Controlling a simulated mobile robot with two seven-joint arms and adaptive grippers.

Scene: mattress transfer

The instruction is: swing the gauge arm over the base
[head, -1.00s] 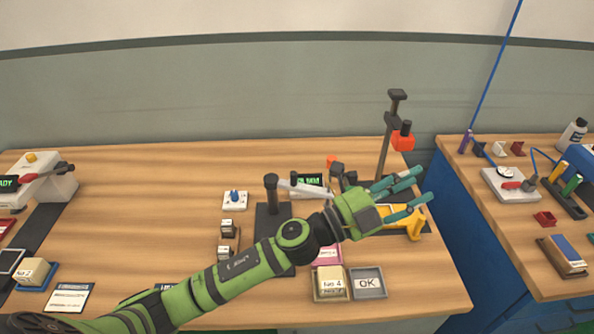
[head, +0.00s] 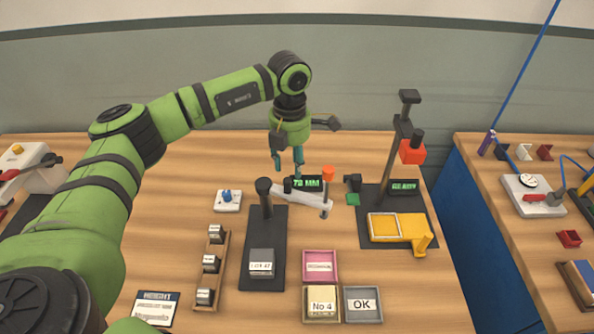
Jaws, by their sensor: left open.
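The gauge has a flat dark base (head: 250,275) with a black post (head: 265,200) at its far end. Its pale grey gauge arm (head: 315,202) reaches right from the post, pointing off the base's right side over the bench. A green display reading 70 MM (head: 306,183) shows at the arm. A grey labelled block (head: 262,262) sits on the base. My left gripper (head: 288,172) is open, fingers pointing down, just beyond the gauge arm in the picture. Whether a finger touches the arm I cannot tell. My right gripper is not in view.
A wooden rack with labelled weights (head: 210,265) stands left of the base. A pink tray (head: 320,266), a No 4 block (head: 322,303) and an OK tray (head: 363,304) lie to its right. A tall stand with a red head (head: 411,152) rises farther right.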

